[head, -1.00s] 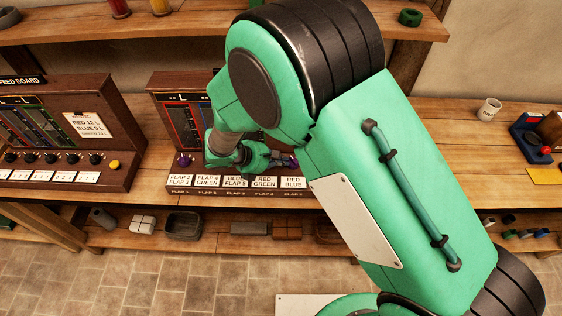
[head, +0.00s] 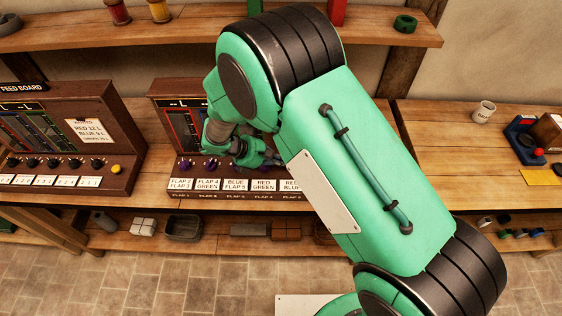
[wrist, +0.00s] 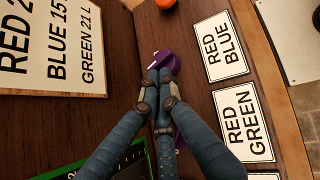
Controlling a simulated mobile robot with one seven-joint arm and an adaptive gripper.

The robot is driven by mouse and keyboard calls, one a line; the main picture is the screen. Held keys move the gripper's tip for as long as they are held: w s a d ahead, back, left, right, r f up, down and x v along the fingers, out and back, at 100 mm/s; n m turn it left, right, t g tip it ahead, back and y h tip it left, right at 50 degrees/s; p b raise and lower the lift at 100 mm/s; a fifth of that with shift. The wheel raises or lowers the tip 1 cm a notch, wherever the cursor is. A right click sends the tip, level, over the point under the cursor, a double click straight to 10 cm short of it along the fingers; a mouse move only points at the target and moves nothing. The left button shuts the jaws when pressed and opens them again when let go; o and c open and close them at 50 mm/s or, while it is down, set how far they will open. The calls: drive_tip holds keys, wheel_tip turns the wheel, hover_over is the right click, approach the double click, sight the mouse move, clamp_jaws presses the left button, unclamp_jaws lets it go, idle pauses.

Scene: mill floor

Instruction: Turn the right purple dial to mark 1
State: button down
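The right purple dial (wrist: 162,59), with a white pointer line, sits beside the RED BLUE label (wrist: 224,46) in the wrist view. My gripper (wrist: 160,80) is at this dial, its two fingertips close together and covering its lower side. I cannot see whether they clasp the dial or only meet in front of it. Another purple dial (wrist: 179,143) is mostly hidden behind the fingers. In the head view my gripper reaches over the middle board (head: 165,92), and my arm hides the right dial.
Purple dials (head: 186,164) show at the board's left end. The RED GREEN label (wrist: 249,121) is below RED BLUE, and an orange knob (wrist: 165,4) is at the top in the wrist view. A text card (wrist: 53,45) is on the left. Another board (head: 68,140) stands left.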

drive_tip(key=shift+s+d+f, duration=0.25)
drive_tip(key=shift+s+d+f, duration=0.1)
drive_tip(key=shift+s+d, duration=0.2)
drive_tip(key=shift+s, duration=0.5)
drive_tip(key=shift+p, duration=0.3)
drive_tip(key=shift+s+a, duration=0.15)
drive_tip(key=shift+a, duration=0.05)
drive_tip(key=a, duration=0.1)
drive_tip(key=s+a, duration=0.1)
drive_tip(key=a+p, duration=0.1)
drive_tip(key=shift+s+a+r, duration=0.25)
drive_tip(key=shift+a, duration=0.15)
drive_tip(key=s+p+v, duration=0.1)
drive_tip(key=v, duration=0.8)
drive_tip(key=shift+r, duration=0.35)
drive_tip(key=shift+s, duration=0.1)
